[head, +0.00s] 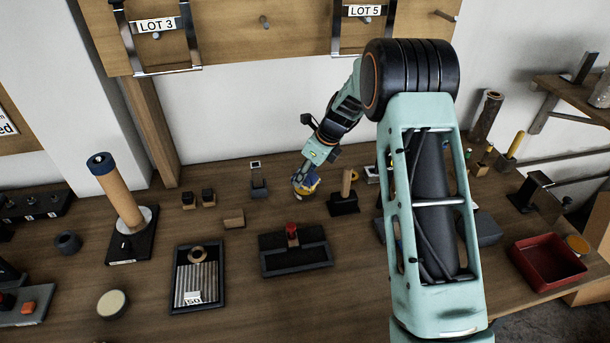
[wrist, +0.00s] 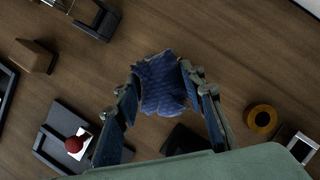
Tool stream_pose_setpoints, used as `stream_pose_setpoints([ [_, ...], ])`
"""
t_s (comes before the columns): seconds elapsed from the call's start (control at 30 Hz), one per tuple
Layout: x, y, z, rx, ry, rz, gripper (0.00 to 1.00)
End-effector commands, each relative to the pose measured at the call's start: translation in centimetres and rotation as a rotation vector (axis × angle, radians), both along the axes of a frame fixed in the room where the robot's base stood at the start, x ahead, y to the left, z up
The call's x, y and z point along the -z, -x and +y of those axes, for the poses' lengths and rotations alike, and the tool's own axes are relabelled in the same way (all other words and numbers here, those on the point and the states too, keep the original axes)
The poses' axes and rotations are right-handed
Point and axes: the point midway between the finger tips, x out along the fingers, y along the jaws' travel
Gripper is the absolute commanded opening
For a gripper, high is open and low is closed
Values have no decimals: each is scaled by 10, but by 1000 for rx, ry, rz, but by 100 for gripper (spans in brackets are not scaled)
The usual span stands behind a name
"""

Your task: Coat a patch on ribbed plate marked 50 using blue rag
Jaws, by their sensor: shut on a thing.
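The ribbed plate (head: 197,283) lies in a black tray on the bench at the left front in the head view. A white tag reading 50 is at its lower end, and a tan ring rests at its upper end. My gripper (head: 305,183) is at the back middle of the bench, to the right of and behind the plate. In the wrist view my gripper (wrist: 168,112) is shut on the blue rag (wrist: 162,84), a crumpled dark blue cloth between the fingers. The rag is mostly hidden in the head view.
A black tray with a red knob (head: 292,230) lies between my gripper and the plate. A wooden block (head: 234,218) and a tall tan cylinder (head: 120,198) stand further left. A round cream-topped tin (head: 111,304) is left of the plate. A red bin (head: 548,262) is at right.

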Motion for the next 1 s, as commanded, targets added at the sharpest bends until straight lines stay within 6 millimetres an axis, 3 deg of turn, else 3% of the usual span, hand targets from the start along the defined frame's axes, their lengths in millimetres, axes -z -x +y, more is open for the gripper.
stream_pose_setpoints([
  [0.5, -45, -1, 0, 0, -1, -2, 18],
  [1.0, -44, 0, 0, 0, 0, -1, 18],
])
